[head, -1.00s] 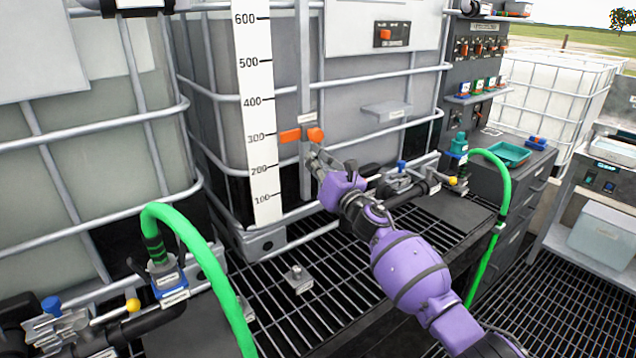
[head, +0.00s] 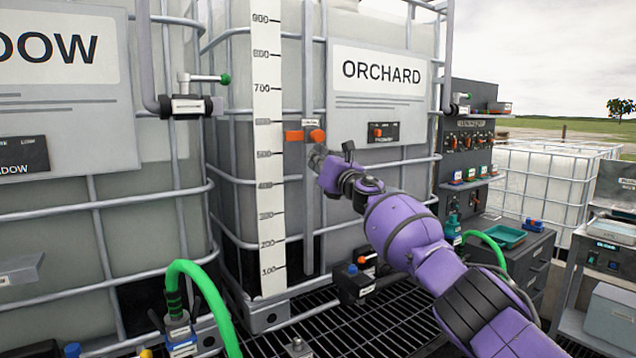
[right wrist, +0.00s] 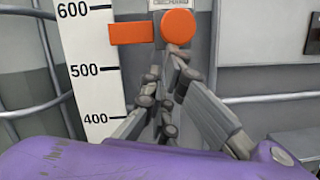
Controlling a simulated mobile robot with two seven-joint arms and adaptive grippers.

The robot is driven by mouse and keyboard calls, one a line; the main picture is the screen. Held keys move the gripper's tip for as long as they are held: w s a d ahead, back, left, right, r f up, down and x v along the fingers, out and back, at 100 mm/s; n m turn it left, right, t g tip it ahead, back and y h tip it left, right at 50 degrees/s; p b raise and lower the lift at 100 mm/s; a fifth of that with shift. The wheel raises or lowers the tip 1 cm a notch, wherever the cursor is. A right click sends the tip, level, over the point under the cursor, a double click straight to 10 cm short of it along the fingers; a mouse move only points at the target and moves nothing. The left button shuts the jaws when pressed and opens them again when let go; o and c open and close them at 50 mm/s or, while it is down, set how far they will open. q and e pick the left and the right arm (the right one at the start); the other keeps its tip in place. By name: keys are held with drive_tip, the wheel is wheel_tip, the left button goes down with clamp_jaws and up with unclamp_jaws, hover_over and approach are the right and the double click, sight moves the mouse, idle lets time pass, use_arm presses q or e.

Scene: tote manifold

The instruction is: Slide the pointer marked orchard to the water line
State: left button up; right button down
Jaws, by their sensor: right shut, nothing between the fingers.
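The orchard pointer (head: 294,136) is an orange bar with a round orange knob (head: 317,135) on a grey vertical rail. It stands between 500 and 600 on the white scale (head: 266,200), nearer 600; it also shows in the right wrist view (right wrist: 131,33). The ORCHARD tank (head: 235,170) is behind. My left gripper is not in view.
Metal cage bars surround the tank. A small black panel with an orange knob (head: 382,132) is to the right of my gripper. A green hose (head: 205,290) rises at lower left. Another tank stands at left.

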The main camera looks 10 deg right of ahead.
sight(307, 138)
wheel_tip(307, 138, up, 3)
drive_tip(key=shift+r, duration=0.1)
drive_tip(key=shift+r+p, duration=0.25)
drive_tip(key=shift+p, duration=0.05)
drive_tip(key=shift+r, duration=0.2)
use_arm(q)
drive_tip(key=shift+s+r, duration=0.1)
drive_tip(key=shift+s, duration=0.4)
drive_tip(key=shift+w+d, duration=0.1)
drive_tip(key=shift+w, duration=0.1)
use_arm(e)
drive_tip(key=shift+w+f, duration=0.1)
drive_tip(key=shift+f, duration=0.05)
